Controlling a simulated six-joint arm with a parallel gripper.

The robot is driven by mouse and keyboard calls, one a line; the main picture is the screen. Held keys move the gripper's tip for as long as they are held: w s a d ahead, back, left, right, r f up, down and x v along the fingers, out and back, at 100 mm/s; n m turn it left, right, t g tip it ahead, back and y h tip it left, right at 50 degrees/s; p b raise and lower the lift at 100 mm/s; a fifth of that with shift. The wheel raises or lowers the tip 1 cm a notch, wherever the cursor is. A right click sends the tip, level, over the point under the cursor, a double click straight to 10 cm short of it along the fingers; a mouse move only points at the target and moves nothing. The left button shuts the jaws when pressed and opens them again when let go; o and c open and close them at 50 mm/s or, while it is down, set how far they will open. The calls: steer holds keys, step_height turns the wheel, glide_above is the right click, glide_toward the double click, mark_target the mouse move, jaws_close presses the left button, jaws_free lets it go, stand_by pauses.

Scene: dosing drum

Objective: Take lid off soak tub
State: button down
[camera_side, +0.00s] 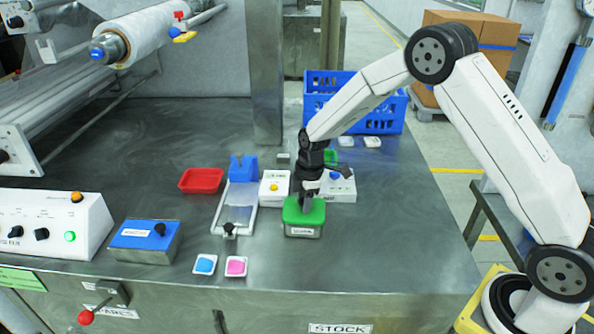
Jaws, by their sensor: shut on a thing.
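The soak tub (304,232) is a small grey box with a label on its front, standing on the steel bench. Its green lid (291,214) lies on top, and I see no clear gap between lid and tub. My gripper (307,205) points down from above and is shut on the lid at about its middle. The gripper covers the part of the lid that it holds.
White boxes with a yellow knob (273,188) and a blue knob (342,190) stand close behind the tub. Bench right of the tub is clear.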

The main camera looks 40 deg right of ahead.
steer(key=shift+r, duration=0.15)
steer(key=shift+r, duration=0.45)
steer(key=s+r, duration=1.1)
steer(key=s, duration=0.3)
steer(key=shift+r, duration=0.4)
